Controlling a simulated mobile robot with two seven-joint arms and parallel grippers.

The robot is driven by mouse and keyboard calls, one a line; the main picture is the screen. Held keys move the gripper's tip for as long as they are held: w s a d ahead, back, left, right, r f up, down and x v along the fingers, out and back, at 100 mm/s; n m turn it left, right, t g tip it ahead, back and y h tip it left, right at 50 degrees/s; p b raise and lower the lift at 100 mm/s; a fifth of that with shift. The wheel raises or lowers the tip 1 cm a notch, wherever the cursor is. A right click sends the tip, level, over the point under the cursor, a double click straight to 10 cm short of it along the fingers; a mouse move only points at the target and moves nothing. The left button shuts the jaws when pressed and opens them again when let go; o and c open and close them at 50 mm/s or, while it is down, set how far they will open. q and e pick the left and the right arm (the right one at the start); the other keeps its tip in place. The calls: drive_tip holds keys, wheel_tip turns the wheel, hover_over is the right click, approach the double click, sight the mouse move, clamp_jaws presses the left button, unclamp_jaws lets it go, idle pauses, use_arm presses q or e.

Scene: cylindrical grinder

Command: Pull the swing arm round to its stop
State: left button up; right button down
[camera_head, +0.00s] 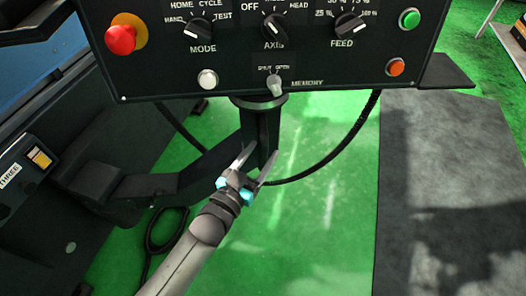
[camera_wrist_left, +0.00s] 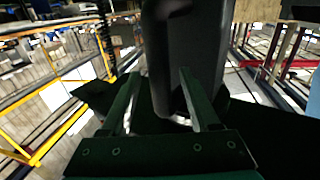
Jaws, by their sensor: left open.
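The swing arm (camera_head: 178,185) is a dark arm that runs from the machine at the left to an upright post (camera_head: 262,128) under the control panel (camera_head: 240,80) in the head view. My left gripper (camera_head: 263,150) is open at the lower part of this post, with one finger on each side of it in the head view. In the left wrist view the dark post (camera_wrist_left: 190,45) stands upright just ahead of the open fingers (camera_wrist_left: 159,78), partly behind the right one. I cannot tell whether a finger touches it. My right gripper is not in view.
The panel carries a red mushroom button (camera_head: 121,39), several knobs and lit buttons. A black cable (camera_head: 335,150) hangs behind the post. Green floor (camera_head: 320,220) is open right of my arm, beside a grey mat (camera_head: 450,190).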

use_arm(q)
drive_tip(key=shift+w+d, duration=0.35)
drive_tip(key=shift+w, duration=0.25)
drive_tip(key=shift+c, duration=0.4)
clamp_jaws()
idle(0.7)
